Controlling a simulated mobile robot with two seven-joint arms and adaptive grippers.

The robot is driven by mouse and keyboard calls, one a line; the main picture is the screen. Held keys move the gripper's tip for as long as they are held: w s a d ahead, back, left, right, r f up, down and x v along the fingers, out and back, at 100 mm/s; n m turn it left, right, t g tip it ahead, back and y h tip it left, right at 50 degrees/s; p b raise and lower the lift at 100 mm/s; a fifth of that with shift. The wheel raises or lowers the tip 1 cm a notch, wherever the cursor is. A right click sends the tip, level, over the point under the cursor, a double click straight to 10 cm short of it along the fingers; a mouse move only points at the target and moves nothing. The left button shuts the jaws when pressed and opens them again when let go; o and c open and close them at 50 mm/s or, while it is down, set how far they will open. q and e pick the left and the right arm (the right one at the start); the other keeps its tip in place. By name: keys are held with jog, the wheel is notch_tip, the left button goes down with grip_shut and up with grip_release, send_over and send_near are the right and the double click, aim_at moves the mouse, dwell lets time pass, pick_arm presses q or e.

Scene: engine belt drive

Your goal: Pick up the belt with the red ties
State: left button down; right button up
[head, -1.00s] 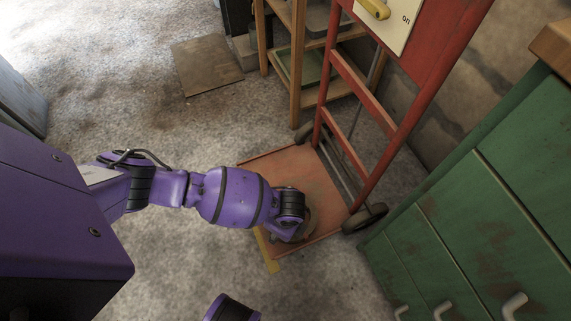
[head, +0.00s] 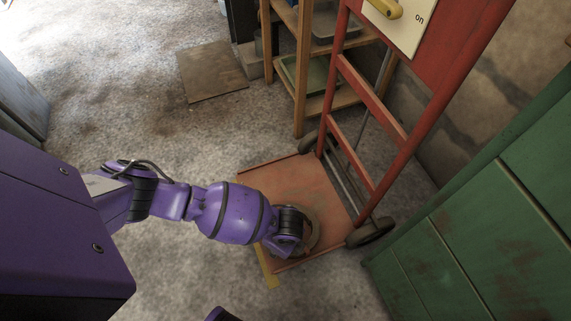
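My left arm reaches in from the left, and its purple wrist is over the flat red-orange base plate (head: 290,190) of a hand truck. The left gripper itself is hidden below the wrist, so its fingers do not show. A dull brownish curved edge (head: 313,230) shows on the plate just right of the wrist. It may be part of a belt, but the wrist covers most of it and no red ties can be seen. My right gripper is not in view.
The red hand truck frame (head: 421,119) rises to the right, with a dark wheel (head: 370,232) beside a green cabinet (head: 480,240). A wooden shelf (head: 300,100) stands behind. A flat brown board (head: 211,71) lies on the floor.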

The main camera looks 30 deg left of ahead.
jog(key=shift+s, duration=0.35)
